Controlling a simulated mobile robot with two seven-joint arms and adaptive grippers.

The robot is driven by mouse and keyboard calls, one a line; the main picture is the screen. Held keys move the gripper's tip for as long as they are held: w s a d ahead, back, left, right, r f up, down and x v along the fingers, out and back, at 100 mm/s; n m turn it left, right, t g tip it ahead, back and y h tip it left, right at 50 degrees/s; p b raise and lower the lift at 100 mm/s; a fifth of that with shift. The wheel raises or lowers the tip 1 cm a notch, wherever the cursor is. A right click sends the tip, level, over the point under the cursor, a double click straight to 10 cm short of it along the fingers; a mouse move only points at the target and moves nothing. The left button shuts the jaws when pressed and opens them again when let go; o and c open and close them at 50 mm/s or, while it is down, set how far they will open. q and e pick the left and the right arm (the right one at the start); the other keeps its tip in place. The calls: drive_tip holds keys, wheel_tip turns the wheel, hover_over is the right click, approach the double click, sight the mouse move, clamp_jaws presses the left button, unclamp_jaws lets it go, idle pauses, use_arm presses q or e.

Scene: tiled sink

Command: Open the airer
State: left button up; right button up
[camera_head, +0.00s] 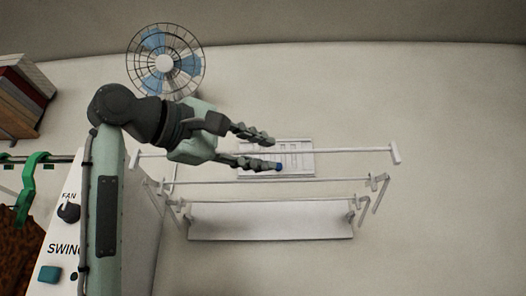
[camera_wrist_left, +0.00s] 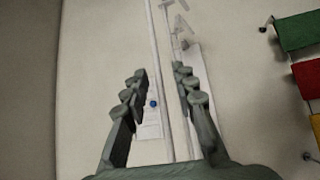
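The airer is a white wall rack with thin parallel rails and a flat back plate (camera_head: 270,222). Its front rail (camera_head: 340,150) runs left to right, and end brackets fold at both sides. My left gripper (camera_head: 266,151) is open at this front rail, with one finger above and one below it in the head view. In the left wrist view, the open fingers (camera_wrist_left: 165,85) have a long white rail (camera_wrist_left: 157,50) passing through the gap between them. Contact with the rail cannot be told. My right gripper is not in view.
A vented white panel (camera_head: 300,160) is on the wall behind the rail. A blue fan (camera_head: 164,62) stands above my left arm. A white box with knobs (camera_head: 65,240) and books (camera_head: 18,100) are at left. Green, red and yellow pieces (camera_wrist_left: 303,72) show in the left wrist view.

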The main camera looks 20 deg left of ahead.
use_arm(q)
drive_tip(key=v, duration=1.1)
drive_tip(key=shift+s, duration=0.1)
